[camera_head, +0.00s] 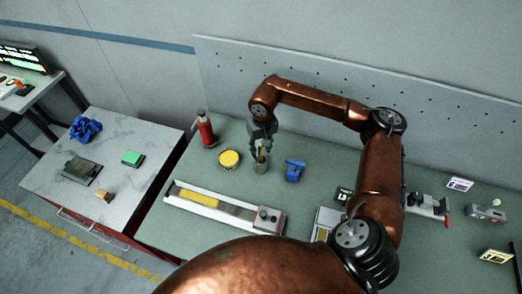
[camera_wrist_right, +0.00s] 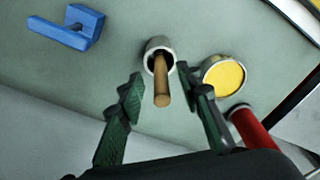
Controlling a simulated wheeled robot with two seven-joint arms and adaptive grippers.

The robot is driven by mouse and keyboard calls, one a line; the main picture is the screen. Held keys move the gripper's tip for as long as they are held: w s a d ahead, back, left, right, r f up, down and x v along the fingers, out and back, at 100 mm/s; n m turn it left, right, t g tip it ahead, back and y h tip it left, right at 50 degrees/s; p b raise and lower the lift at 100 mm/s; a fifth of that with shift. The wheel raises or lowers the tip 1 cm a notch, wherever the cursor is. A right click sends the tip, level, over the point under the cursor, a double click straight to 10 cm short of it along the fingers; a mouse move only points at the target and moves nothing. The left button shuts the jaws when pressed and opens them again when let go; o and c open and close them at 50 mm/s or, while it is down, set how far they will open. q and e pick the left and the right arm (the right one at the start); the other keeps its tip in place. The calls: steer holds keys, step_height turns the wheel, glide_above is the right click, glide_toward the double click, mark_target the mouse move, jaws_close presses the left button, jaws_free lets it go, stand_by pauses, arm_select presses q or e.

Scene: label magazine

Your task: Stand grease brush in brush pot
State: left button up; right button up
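The brush pot (camera_head: 260,167) is a small grey cylinder on the green bench; it also shows in the right wrist view (camera_wrist_right: 152,47). The grease brush (camera_wrist_right: 162,88) stands in it, slightly tilted, with its plain wooden handle sticking up; its lower end is hidden inside the pot. In the head view the handle (camera_head: 260,154) shows just under the gripper. My right gripper (camera_head: 262,147) is above the pot, pointing down. Its green fingers (camera_wrist_right: 160,76) are apart on either side of the handle, with gaps on both sides. My left gripper is not in view.
A yellow-topped round tin (camera_head: 229,158) and a red bottle (camera_head: 205,130) stand left of the pot. A blue bracket-like piece (camera_head: 294,170) lies to its right. A long metal rail unit (camera_head: 222,207) lies in front. A perforated panel (camera_head: 320,80) stands behind the bench.

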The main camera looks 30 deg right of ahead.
step_height(320, 180, up, 11)
steer(key=shift+s+f, duration=0.15)
steer(key=shift+s, duration=0.15)
stand_by(0.9)
